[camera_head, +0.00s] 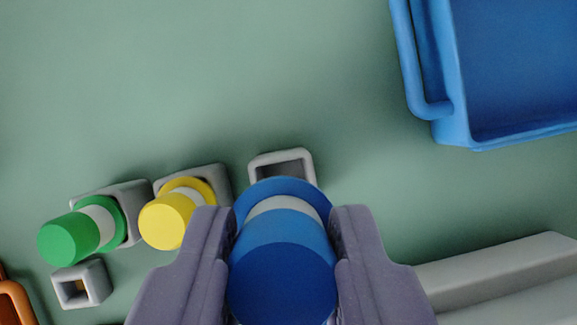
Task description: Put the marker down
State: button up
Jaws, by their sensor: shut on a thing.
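A blue marker (282,262) with a pale band stands between the two fingers of my gripper (284,255), which is shut on it. Just beyond the marker is an empty grey square holder (283,163); its near side is hidden behind the marker. I cannot tell how high the marker is above the surface. A yellow marker (165,220) stands in a grey holder (217,178) to the left. A green marker (72,238) stands in another grey holder (132,193) further left.
A small empty grey square holder (82,284) lies at the lower left. An orange object (14,300) shows at the left edge. A blue tray (457,130) is at the upper right. A grey bar (500,272) lies at the lower right. The green surface (220,80) is clear at the upper middle.

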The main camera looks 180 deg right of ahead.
aim_at(284, 215)
notch_tip(284, 215, down, 7)
jog(key=shift+f+b, duration=0.15)
jog(key=shift+b, duration=1.05)
jog(key=shift+f, duration=0.1)
jog(key=shift+f+b, duration=0.45)
jog(key=shift+b, duration=0.05)
jog(key=o, duration=1)
jog(key=shift+r, duration=0.1)
jog(key=shift+o, duration=0.2)
jog(key=shift+r+p, duration=0.4)
jog(key=shift+p, duration=0.1)
jog(key=p+v, duration=0.4)
jog(key=v, duration=0.8)
